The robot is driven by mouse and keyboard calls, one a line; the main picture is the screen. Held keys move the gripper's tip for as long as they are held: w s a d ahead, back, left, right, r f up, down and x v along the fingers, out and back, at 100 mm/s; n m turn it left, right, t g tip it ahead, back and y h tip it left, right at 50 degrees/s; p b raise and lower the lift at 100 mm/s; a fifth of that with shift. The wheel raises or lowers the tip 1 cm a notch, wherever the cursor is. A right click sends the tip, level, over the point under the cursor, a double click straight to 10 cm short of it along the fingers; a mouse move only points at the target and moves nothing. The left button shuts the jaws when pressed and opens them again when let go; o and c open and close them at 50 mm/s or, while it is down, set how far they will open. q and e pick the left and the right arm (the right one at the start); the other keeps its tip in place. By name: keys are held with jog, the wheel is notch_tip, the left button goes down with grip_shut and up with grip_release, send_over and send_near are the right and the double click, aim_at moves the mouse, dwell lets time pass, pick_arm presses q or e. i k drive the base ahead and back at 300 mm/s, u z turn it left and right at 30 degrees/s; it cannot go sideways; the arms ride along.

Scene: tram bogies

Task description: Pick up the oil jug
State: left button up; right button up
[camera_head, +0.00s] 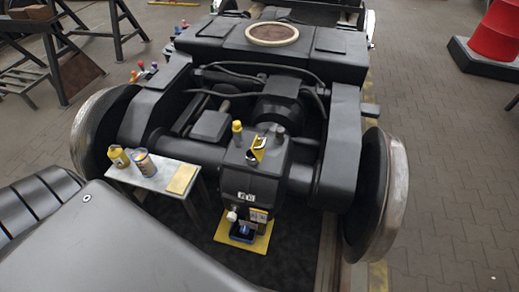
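A small yellow jug (118,157), which looks like the oil jug, stands upright at the left end of a small grey side table (150,180). A round can (144,163) with a yellow and dark label stands right next to it on its right. A flat yellow cloth or pad (182,179) lies at the table's right end. Neither of my grippers shows in the head view, so nothing is seen touching the jug.
The black bogie (250,100) stands behind and right of the table, with a large wheel (380,195) at right. A yellow open piece (257,149) sits on its housing. A red drum (497,32) stands far right.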

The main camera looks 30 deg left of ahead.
aim_at(141, 157)
jog(key=u, duration=2.4)
jog(key=k, duration=0.3)
jog(key=u, duration=1)
jog(key=k, duration=1.05)
jog(key=u, duration=0.8)
jog(key=i, duration=1.3)
jog(key=z, duration=0.45)
jog(key=i, duration=1.65)
jog(key=z, duration=1.75)
jog(key=i, duration=0.95)
jog(key=z, duration=1)
